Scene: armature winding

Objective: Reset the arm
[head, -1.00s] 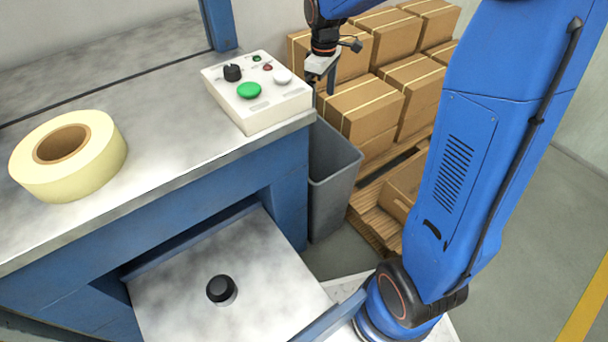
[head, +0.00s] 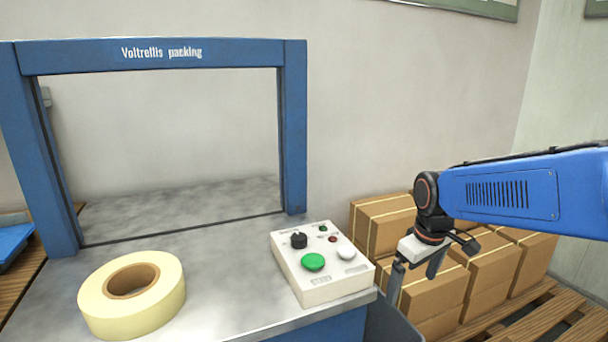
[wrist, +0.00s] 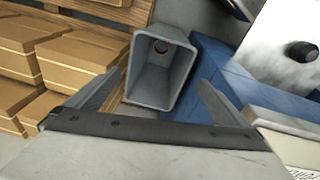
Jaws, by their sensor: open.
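My gripper (head: 412,285) hangs from my blue arm at the right in the head view, just right of the control box. Its fingers point down and are apart, with nothing between them. In the wrist view my gripper (wrist: 150,97) is open above a grey bin (wrist: 160,75).
A blue packing frame (head: 296,130) stands on the grey bench (head: 215,290). A cream tape roll (head: 132,295) and a white control box (head: 322,264) with a green button lie on it. Cardboard boxes (head: 482,275) are stacked on a wooden pallet (head: 540,325).

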